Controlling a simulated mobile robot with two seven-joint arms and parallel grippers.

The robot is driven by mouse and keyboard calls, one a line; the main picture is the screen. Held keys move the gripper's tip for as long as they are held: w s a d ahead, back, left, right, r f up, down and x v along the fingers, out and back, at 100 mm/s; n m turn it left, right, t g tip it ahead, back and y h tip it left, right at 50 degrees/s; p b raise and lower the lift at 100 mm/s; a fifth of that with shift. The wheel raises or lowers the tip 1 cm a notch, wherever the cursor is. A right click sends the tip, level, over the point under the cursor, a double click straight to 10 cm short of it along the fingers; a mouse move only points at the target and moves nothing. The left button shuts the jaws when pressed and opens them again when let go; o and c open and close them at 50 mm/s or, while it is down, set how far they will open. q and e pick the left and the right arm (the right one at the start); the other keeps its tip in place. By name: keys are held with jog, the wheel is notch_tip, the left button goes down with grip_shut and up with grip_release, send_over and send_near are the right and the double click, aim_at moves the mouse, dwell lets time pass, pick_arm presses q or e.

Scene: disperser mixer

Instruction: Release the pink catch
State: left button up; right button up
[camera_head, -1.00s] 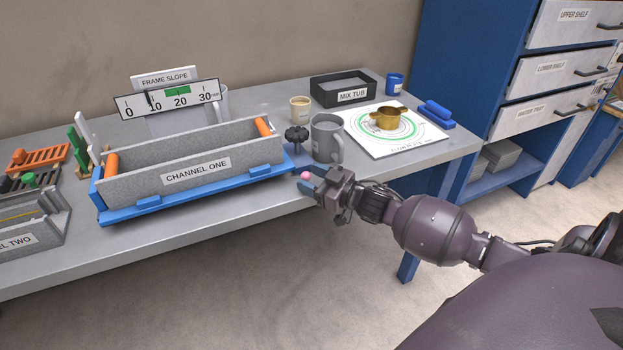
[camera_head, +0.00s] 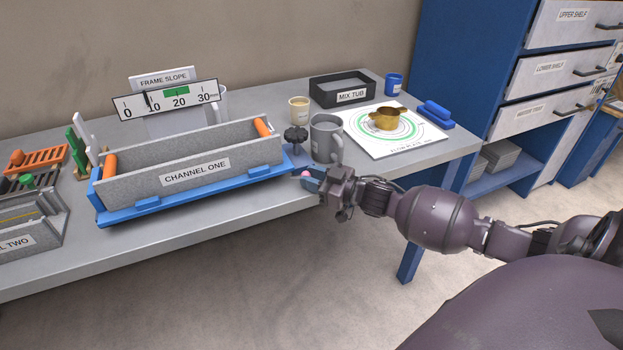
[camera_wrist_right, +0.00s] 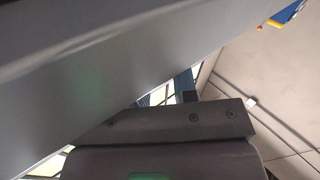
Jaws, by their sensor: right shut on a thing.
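The pink catch (camera_head: 306,174) is at the right end of the blue frame (camera_head: 200,192) that carries the grey CHANNEL ONE trough (camera_head: 150,182). My right gripper (camera_head: 308,179) comes in from the right at the table's front edge. Its blue-tipped fingers are shut on the pink catch and partly hide it. The right wrist view shows a large grey surface and dark gripper housing; neither the fingertips nor the catch can be made out there. My left gripper is not in view.
A dark knob (camera_head: 296,136) and a grey mug (camera_head: 326,138) stand just behind my right gripper. A cream cup (camera_head: 299,109), a black MIX TUB (camera_head: 319,94) and a white board (camera_head: 420,147) bearing a brass cup (camera_head: 385,119) lie farther back and right.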

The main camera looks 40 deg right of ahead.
dwell(0.3)
jog(key=o, duration=0.9)
jog(key=shift+d, duration=0.1)
jog(key=p+v, duration=0.1)
jog(key=v, duration=0.9)
jog(key=shift+s+d, duration=0.25)
jog(key=shift+s, duration=0.05)
